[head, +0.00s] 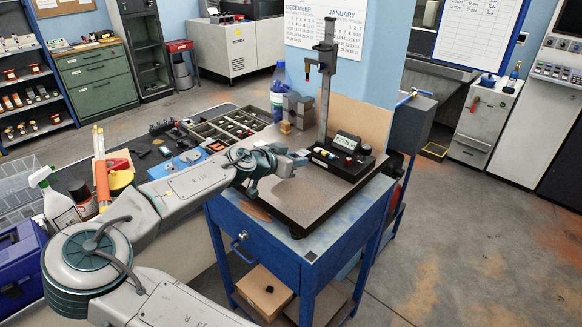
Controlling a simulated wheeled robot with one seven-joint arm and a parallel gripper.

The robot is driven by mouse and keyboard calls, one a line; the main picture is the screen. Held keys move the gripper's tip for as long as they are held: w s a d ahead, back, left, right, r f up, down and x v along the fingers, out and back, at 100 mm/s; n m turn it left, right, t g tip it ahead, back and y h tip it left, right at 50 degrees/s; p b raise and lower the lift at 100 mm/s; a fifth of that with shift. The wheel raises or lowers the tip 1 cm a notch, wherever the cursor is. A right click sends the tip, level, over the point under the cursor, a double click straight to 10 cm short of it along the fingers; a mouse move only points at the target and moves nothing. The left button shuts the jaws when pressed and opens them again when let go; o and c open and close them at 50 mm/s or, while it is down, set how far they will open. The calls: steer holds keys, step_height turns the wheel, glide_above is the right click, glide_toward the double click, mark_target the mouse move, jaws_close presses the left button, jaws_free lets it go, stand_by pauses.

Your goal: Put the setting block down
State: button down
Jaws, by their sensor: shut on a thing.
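My gripper (300,159) is at the end of my arm, low over the back left part of the surface plate (290,200) on the blue stand. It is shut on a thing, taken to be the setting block. The block is too small or too hidden behind the gripper and wrist to make out. I cannot tell whether it touches the plate. A height gauge (326,90) with a tall upright column stands on the plate behind and right of my gripper. Its base carries a digital display (346,142).
A grey block (297,106), a small wooden block (286,127) and a blue-capped bottle (278,95) stand behind my gripper. A sectioned tray (207,131) lies on the dark bench to the left. The front of the plate is clear.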

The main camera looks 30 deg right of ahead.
steer(key=shift+w+a+f, duration=0.35)
step_height(320, 180, down, 4)
steer(key=shift+r+p, duration=0.15)
steer(key=shift+p, duration=0.7)
steer(key=shift+f+b, duration=0.3)
steer(key=c, duration=1.1)
jaws_free()
